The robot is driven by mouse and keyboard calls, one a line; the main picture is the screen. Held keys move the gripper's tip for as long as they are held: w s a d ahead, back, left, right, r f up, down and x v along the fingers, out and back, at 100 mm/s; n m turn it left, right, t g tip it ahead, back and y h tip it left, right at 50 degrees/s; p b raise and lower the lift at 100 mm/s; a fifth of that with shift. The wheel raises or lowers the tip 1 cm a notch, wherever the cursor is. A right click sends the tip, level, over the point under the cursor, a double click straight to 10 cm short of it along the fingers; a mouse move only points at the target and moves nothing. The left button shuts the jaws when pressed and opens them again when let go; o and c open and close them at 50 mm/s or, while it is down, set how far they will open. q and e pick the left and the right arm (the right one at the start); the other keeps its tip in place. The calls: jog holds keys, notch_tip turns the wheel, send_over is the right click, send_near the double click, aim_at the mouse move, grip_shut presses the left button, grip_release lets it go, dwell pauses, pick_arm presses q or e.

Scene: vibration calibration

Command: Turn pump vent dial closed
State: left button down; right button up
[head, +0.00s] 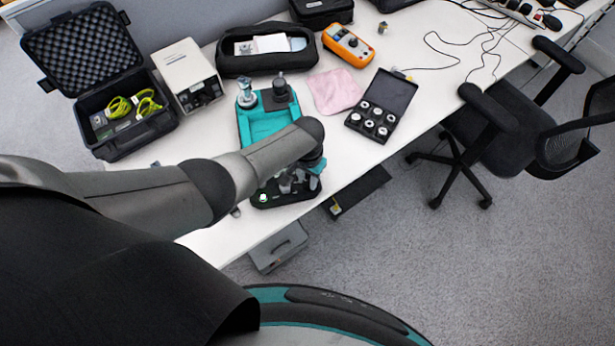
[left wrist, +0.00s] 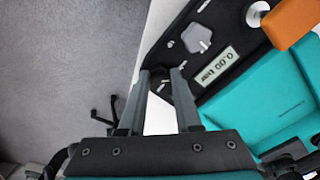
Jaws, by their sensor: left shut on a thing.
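The pump is a teal unit (head: 245,128) with a black front panel, standing at the table's front edge in the head view, partly hidden behind my left arm. In the left wrist view its teal body (left wrist: 275,98) fills the right side. Its black panel (left wrist: 228,35) carries a pale lobed knob (left wrist: 197,38) and a display (left wrist: 216,66) reading 0.00 bar. My left gripper (left wrist: 160,74) is at the panel's edge, its fingers closed around a small dark part, probably the vent dial, mostly hidden between the fingertips. The pale knob stands clear of the fingers. My right gripper is out of view.
An orange part (left wrist: 296,20) stands beside the panel. Around the pump on the white table are a pink cloth (head: 334,91), an open case of round parts (head: 380,108), a white box (head: 187,73) and an open foam-lined case (head: 90,85). An office chair (head: 497,130) stands right.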

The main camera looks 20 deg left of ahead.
aim_at(308, 182)
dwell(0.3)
pick_arm(q)
jog(key=c, duration=0.6)
grip_release()
jog(key=shift+r+p, duration=0.35)
jog(key=shift+r, duration=0.15)
notch_tip(308, 182, up, 14)
jog(key=p, duration=0.5)
